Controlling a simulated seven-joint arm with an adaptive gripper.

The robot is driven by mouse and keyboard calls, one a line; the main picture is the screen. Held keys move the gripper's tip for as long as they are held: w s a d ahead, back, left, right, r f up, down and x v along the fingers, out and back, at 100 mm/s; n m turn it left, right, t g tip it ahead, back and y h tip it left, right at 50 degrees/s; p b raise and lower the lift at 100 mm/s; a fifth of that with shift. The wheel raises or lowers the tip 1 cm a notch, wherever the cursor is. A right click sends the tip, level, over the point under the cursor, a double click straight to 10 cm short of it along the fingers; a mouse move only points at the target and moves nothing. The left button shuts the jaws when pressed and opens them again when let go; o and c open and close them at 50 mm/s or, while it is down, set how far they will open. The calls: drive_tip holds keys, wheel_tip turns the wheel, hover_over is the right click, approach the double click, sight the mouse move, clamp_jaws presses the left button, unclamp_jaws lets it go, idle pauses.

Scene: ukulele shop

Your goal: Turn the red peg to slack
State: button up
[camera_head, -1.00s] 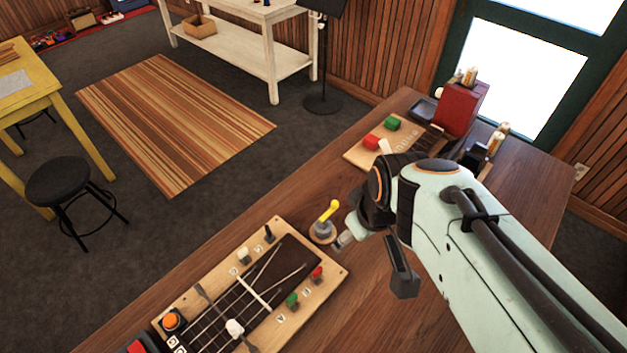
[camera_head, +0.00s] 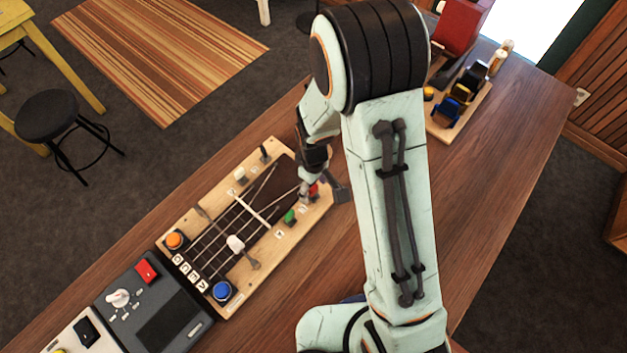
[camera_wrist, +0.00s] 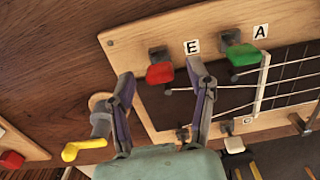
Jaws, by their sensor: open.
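The red peg (camera_wrist: 160,73) sits on the edge of the wooden string board (camera_wrist: 130,48), beside a label E. In the wrist view my open gripper (camera_wrist: 161,69) has its two fingertips on either side of the red peg. I cannot tell whether either finger touches it. In the head view the red peg (camera_head: 313,190) is partly hidden by my gripper (camera_head: 306,192), which points down at that corner of the board. A green peg (camera_wrist: 243,54) labelled A stands just right of the red one in the wrist view.
A yellow-handled crank (camera_wrist: 85,148) is near my left finger in the wrist view. White (camera_head: 241,174) and black (camera_head: 264,150) pegs stand on the board's far side. A grey control box (camera_head: 150,305) adjoins the board.

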drive_tip(key=shift+f, duration=0.2)
clamp_jaws()
